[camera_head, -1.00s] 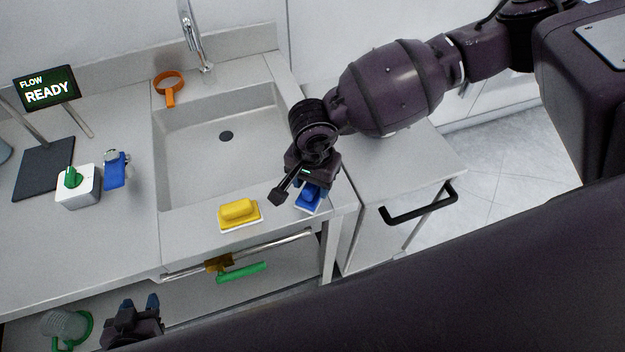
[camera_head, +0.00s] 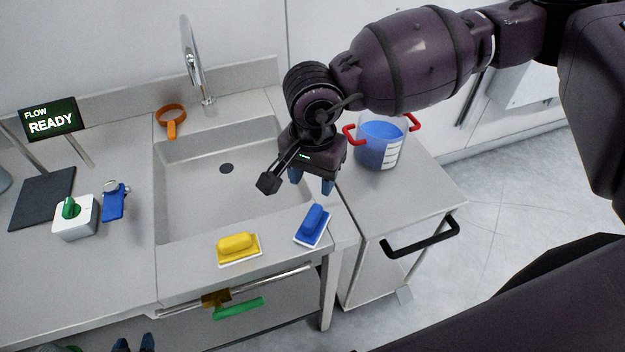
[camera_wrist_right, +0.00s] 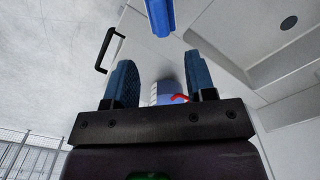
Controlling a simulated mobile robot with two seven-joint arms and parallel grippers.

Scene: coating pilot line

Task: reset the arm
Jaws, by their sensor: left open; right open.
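My right gripper (camera_head: 312,183) hangs over the right edge of the sink in the head view, its two blue fingers apart and nothing between them. The blue scrubber (camera_head: 314,224) with a white base lies on the counter's front right corner, below and apart from the fingers. In the right wrist view, both fingers of the right gripper (camera_wrist_right: 162,85) stand apart. My left gripper (camera_head: 134,344) shows only as two separated blue fingertips at the bottom edge of the head view.
A yellow scrubber (camera_head: 238,246) lies on the sink's front ledge. A blue bucket (camera_head: 379,146) with red handles stands on the side cart (camera_head: 425,185), close to my right wrist. A tall faucet (camera_head: 192,60) rises behind the sink. A green-knobbed box (camera_head: 75,218) sits at left.

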